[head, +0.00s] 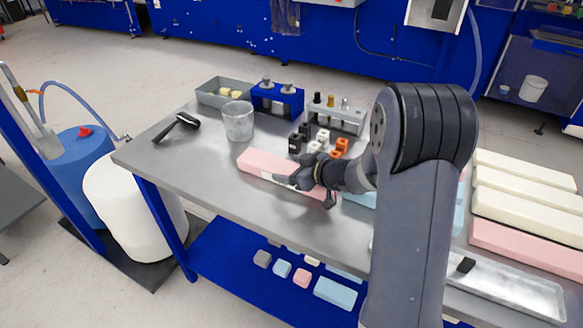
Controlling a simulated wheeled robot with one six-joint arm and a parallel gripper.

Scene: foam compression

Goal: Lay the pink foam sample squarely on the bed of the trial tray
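A long pink foam block (257,160) with a pale patch on its front side lies on the grey metal table, left of my arm. My gripper (306,191) is over its right part, with the fingers spread apart. My gripper hides part of the block, and I cannot tell whether the fingers touch it. A shallow metal tray (515,290) lies at the table's right front. Its left end is hidden behind my arm, and a small black block (466,265) shows at its rear edge. I cannot tell for certain that it is the trial tray.
Several small black, white and orange blocks (341,145) stand close behind the pink block. A clear beaker (238,121) and a black-handled tool (177,126) are at left. Cream slabs and a pink slab (520,246) lie at right. The table's left front (190,165) is clear.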

